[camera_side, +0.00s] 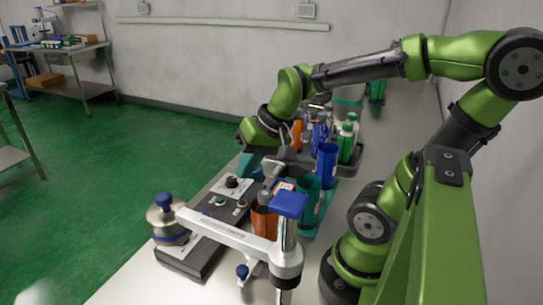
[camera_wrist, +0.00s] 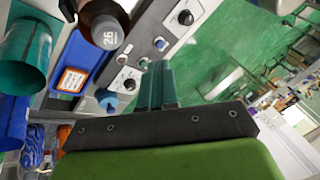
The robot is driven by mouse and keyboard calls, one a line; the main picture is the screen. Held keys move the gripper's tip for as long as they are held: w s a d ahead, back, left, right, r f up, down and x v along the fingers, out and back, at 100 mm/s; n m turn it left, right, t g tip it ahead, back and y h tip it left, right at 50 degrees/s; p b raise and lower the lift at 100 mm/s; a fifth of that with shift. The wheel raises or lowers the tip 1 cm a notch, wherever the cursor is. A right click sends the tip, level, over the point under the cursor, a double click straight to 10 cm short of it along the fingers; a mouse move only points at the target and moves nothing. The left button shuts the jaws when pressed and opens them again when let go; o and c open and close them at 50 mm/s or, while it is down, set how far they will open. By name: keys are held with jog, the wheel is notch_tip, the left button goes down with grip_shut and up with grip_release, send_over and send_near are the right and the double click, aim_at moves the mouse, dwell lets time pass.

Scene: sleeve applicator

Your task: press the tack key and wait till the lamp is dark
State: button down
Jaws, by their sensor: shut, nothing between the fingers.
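I cannot tell which of these is the tack key or the lamp, or whether any is lit. My gripper (camera_wrist: 157,66) has its teal fingers together and empty, in front of the panel's edge in that view. In the side view, my gripper (camera_side: 247,165) is just above the panel's far end; contact cannot be told.
A white applicator arm (camera_side: 225,232) with a blue cap (camera_side: 290,203) crosses in front of the panel. A metal pot (camera_side: 168,222) with a blue knob stands at left. A blue sleeve (camera_side: 327,165) and green bottles (camera_side: 347,140) crowd the right.

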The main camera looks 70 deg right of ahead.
aim_at(224, 199)
jog(key=w+d+f+m+y, duration=0.2)
jog(key=w+d+m, duration=0.2)
jog(key=w+m, duration=0.1)
jog(key=w+d+f+m+t+y, duration=0.1)
jog(key=w+d+f+m+y, duration=0.1)
jog(key=w+m, duration=0.4)
jog(key=shift+w+d+f+m+t, duration=0.3)
jog(key=shift+w+d+f, duration=0.45)
jog(key=shift+d+f, duration=0.15)
jog(key=shift+f, duration=4.4)
jog(key=shift+f, duration=0.15)
jog(key=shift+f, duration=0.25)
